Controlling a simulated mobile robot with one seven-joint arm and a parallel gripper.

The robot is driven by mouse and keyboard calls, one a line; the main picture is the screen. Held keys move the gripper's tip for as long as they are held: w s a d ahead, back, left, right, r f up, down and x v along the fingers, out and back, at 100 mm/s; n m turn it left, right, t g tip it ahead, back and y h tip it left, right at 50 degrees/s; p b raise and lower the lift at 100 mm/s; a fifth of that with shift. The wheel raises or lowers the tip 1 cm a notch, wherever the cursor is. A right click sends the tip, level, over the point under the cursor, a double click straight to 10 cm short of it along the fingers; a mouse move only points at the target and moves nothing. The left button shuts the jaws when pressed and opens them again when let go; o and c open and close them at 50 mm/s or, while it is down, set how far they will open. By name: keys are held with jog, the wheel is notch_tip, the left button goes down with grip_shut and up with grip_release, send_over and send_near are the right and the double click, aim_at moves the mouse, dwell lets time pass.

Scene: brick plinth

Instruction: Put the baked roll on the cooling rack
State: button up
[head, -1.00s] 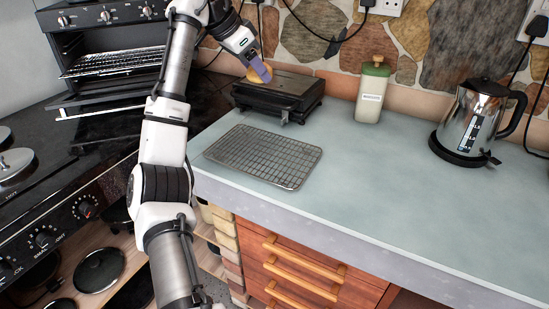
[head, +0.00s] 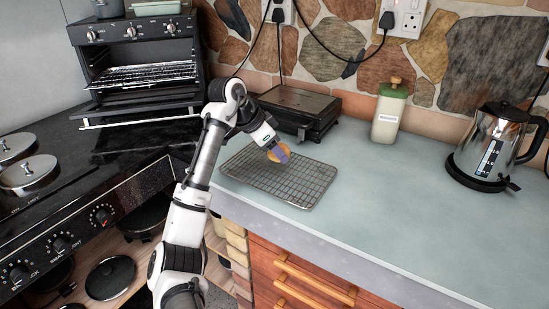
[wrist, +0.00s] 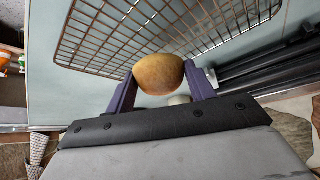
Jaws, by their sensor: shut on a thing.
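The baked roll (head: 278,154) is a small golden-brown bun. My gripper (head: 279,153) is shut on it, above the cooling rack near its far side. In the wrist view the roll (wrist: 159,74) sits between the two purple fingers (wrist: 160,84). The cooling rack (head: 302,187) is a wire grid lying flat on the pale blue-green counter. It also shows beyond the roll in the wrist view (wrist: 100,35). I cannot tell whether the roll touches the rack.
A black grill (head: 299,109) stands behind the rack. A canister (head: 389,115) and a kettle (head: 492,145) stand to the right. The open oven (head: 140,70) and hob with lidded pans (head: 28,172) are on the left. The counter right of the rack is clear.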

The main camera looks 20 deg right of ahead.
aim_at(269, 153)
jog(key=shift+f, duration=1.75)
jog(key=shift+f, duration=0.15)
jog(key=o, duration=1)
jog(key=shift+c, duration=0.2)
jog(key=b+v, duration=0.1)
jog(key=v, duration=1.1)
jog(key=shift+r, duration=0.25)
